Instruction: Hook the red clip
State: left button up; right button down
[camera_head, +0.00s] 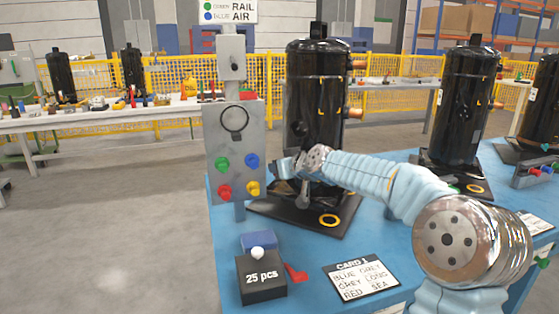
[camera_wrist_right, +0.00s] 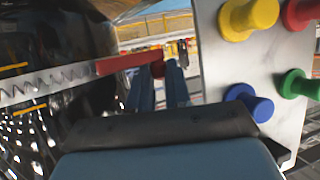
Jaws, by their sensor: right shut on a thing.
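In the right wrist view a red clip (camera_wrist_right: 130,61) is held at the tips of my right gripper (camera_wrist_right: 160,78), which is shut on it. A pale strip with a zigzag edge (camera_wrist_right: 45,83) runs from the clip to the left, in front of a black tank. In the head view my right gripper (camera_head: 283,167) is beside the right edge of the grey panel (camera_head: 233,140), in front of the black tank (camera_head: 316,85). The clip cannot be made out there. My left gripper is not in view.
The panel carries green (camera_head: 222,163), blue (camera_head: 252,161), red (camera_head: 225,192) and yellow (camera_head: 253,188) knobs. A black box (camera_head: 262,285), a red piece (camera_head: 295,272) and a card (camera_head: 361,279) are on the blue table. More black tanks stand at the right.

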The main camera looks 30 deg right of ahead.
dwell(0.4)
jog(key=c, duration=1.1)
grip_release()
jog(key=shift+o, duration=0.2)
jog(key=b+v, duration=0.4)
jog(key=v, duration=0.9)
jog(key=shift+s+r, duration=0.2)
jog(key=shift+s, duration=0.1)
jog(key=shift+a, duration=0.15)
